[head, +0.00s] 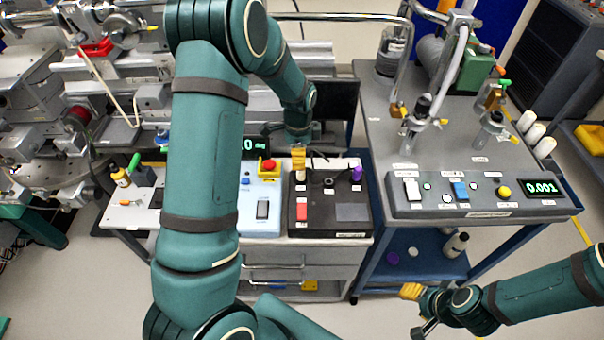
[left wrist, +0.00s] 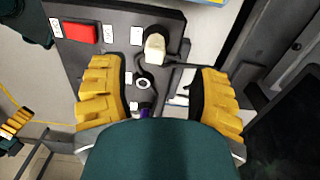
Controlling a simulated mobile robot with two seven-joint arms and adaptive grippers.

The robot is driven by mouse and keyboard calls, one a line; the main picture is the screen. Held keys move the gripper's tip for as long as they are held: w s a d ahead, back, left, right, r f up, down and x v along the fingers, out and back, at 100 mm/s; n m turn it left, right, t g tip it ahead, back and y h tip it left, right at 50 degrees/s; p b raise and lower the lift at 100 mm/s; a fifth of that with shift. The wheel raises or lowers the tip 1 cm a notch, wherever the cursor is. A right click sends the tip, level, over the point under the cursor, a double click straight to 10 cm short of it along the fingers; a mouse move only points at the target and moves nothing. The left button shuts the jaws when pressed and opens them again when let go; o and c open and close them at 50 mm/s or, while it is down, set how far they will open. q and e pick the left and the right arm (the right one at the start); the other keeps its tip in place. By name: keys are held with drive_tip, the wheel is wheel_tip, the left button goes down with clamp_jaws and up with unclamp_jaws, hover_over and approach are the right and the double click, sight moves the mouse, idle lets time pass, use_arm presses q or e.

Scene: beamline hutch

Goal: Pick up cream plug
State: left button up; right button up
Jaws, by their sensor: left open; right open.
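The cream plug (left wrist: 155,46) stands on a black control box (left wrist: 95,55), on a dark base with a cable running from it. In the left wrist view it lies just beyond and between the two fingertips, apart from both. In the head view the plug (head: 300,175) shows just below my left gripper (head: 298,157), which partly covers it. My left gripper (left wrist: 160,75) is open with nothing between its yellow pads. My right gripper (head: 420,308) is open and empty, low at the right, away from the boxes.
A purple plug (head: 357,172) stands at the box's right rear. The box has a red switch (head: 301,206). A light-blue box (head: 262,215) with a red emergency button (head: 267,166) stands beside it. A grey bench (head: 385,150) with a control panel (head: 478,197) stands to the right.

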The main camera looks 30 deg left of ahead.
sight(301, 172)
use_arm(q)
drive_tip(key=f, duration=0.7)
drive_tip(key=shift+d+f, duration=0.25)
drive_tip(key=shift+d, duration=0.15)
clamp_jaws()
